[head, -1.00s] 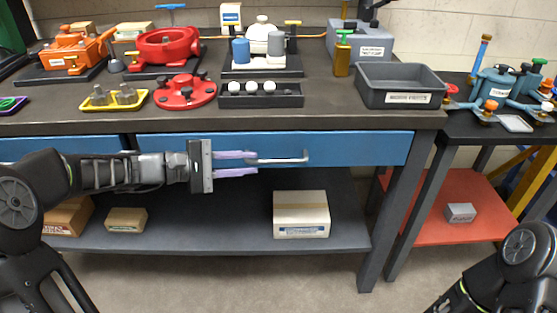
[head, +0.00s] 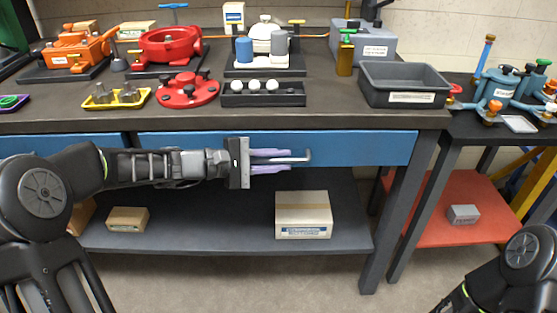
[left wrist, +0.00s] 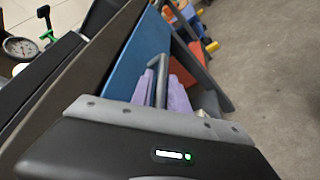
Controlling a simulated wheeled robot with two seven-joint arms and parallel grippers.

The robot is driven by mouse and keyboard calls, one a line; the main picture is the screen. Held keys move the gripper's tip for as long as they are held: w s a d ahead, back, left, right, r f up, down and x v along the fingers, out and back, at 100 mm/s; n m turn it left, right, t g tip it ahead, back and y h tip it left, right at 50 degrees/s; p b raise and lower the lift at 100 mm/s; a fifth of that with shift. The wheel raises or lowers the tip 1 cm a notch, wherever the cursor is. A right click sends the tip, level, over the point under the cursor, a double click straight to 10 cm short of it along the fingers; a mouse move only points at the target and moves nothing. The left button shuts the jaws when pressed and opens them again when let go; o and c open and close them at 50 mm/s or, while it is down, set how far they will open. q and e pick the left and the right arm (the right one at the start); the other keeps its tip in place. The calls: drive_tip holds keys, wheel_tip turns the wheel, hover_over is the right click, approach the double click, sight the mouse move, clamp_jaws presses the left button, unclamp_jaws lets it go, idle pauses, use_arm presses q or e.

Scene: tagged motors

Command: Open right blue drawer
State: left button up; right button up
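The right blue drawer (head: 370,147) is shut under the tabletop, its front flush below the edge. Its silver bar handle (head: 304,158) is partly hidden by my left gripper (head: 287,161). The gripper comes in from the left with its pale purple fingers spread apart, one above the other, at the handle's bar. I cannot tell whether they touch it. In the left wrist view, the handle (left wrist: 161,82) stands out from the blue drawer front (left wrist: 138,65), close beside the purple fingers (left wrist: 180,96). My right gripper is out of view; only part of that arm shows.
The dark workbench (head: 200,119) carries a grey bin (head: 404,98), a red round part (head: 186,92) and a yellow tray (head: 117,98). A cardboard box (head: 303,213) sits on the lower shelf. Another blue drawer (head: 60,143) is at left. Floor in front is clear.

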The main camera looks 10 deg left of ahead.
use_arm(q)
clamp_jaws()
idle(1.2)
